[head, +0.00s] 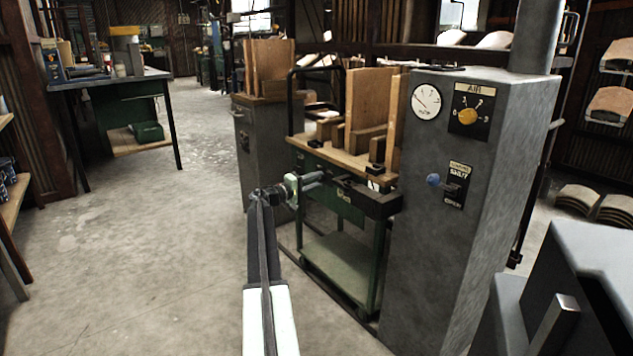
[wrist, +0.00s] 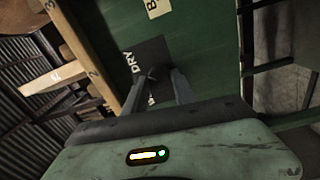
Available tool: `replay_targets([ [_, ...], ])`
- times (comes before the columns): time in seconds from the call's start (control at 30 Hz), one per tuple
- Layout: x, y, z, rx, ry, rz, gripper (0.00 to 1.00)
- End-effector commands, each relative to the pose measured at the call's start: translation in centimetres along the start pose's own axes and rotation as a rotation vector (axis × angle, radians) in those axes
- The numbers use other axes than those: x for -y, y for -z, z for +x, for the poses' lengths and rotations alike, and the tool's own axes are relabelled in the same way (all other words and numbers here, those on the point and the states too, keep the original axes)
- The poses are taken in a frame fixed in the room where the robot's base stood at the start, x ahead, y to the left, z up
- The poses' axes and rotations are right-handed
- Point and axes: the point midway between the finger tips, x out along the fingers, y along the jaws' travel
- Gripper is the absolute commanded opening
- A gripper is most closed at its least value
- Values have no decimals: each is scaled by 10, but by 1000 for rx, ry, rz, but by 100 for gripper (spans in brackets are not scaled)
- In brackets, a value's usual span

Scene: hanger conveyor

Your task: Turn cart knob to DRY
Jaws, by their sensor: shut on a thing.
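The green cart (head: 343,208) with a wooden top stands left of the grey control cabinet. In the wrist view, a dark plate (wrist: 136,60) on its green panel (wrist: 205,40) carries the word DRY in white. The small dark knob (wrist: 154,73) sits on this plate, between my fingertips. My gripper (wrist: 164,84) is shut on the knob; it also shows in the head view (head: 325,177), against the cart's side. The fingers cover part of the knob and of a second label, which I cannot read. I cannot tell exactly where the knob points.
The grey cabinet (head: 470,225) with a gauge, an AIR dial (head: 467,116) and a blue-knobbed SHUT switch (head: 433,180) stands close right. Wooden boards (head: 368,105) stand on the cart. A dark bar (head: 370,200) crosses near my gripper.

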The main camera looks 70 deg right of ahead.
Motion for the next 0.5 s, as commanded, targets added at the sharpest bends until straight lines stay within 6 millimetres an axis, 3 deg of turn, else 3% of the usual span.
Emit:
replay_targets([
  [0.5, 0, -4, 1, 15, 0, 90, 0],
])
